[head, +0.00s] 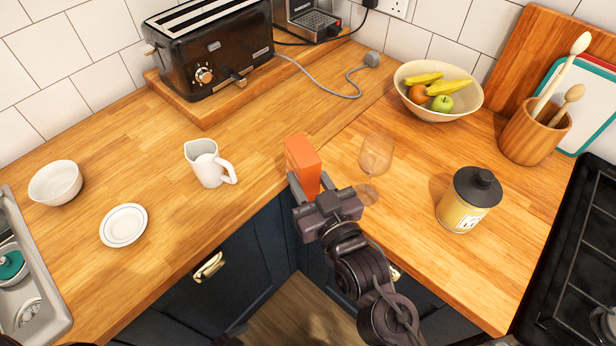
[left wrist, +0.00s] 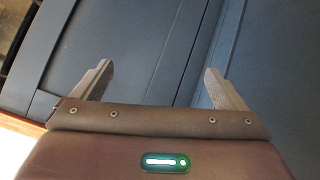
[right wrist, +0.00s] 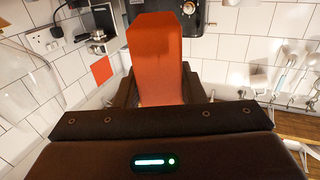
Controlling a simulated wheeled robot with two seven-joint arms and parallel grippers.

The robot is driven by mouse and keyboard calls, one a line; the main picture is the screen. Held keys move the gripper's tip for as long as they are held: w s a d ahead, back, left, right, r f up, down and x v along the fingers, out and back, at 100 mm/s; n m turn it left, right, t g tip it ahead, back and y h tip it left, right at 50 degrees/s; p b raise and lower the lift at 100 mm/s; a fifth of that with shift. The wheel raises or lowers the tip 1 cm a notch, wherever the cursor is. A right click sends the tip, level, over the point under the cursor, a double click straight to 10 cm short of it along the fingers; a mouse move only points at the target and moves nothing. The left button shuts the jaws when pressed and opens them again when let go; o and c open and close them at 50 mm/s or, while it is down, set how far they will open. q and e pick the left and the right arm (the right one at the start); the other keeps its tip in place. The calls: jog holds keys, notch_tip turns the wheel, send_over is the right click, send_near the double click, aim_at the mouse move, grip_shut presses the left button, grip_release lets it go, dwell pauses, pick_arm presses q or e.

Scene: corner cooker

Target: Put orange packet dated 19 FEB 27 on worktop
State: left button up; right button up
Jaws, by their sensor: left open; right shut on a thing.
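My right gripper (head: 322,203) is shut on an orange packet (head: 302,163) at the front edge of the wooden worktop (head: 258,140), near the inner corner. The packet is upright and slightly tilted in the head view; I cannot tell whether it touches the worktop. In the right wrist view the packet (right wrist: 157,60) stands out between the fingers. No date is readable on it. My left gripper (left wrist: 160,88) is open and empty in front of dark blue cupboard doors; it does not show in the head view.
A clear glass (head: 376,155) stands just right of the packet. A white jug (head: 208,165) is to its left, with a saucer (head: 124,225) and bowl (head: 55,183) beyond. A yellow canister (head: 462,212) and fruit bowl (head: 437,106) are on the right. Worktop behind the packet is clear.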

jog(key=shift+r, duration=0.1)
jog(key=shift+s, duration=0.1)
pick_arm(q)
jog(key=s+a+f+n+g+y, duration=0.1)
jog(key=s+a+f+g+y, duration=0.2)
jog(key=f, duration=0.7)
jog(key=s+a+f+n+g+y, duration=0.1)
jog(key=s+a+f+g+y, duration=0.2)
jog(key=s+f, duration=0.4)
notch_tip(320, 180, down, 3)
jog(key=a+y, duration=0.1)
jog(key=a, duration=0.1)
jog(key=shift+s+a, duration=0.4)
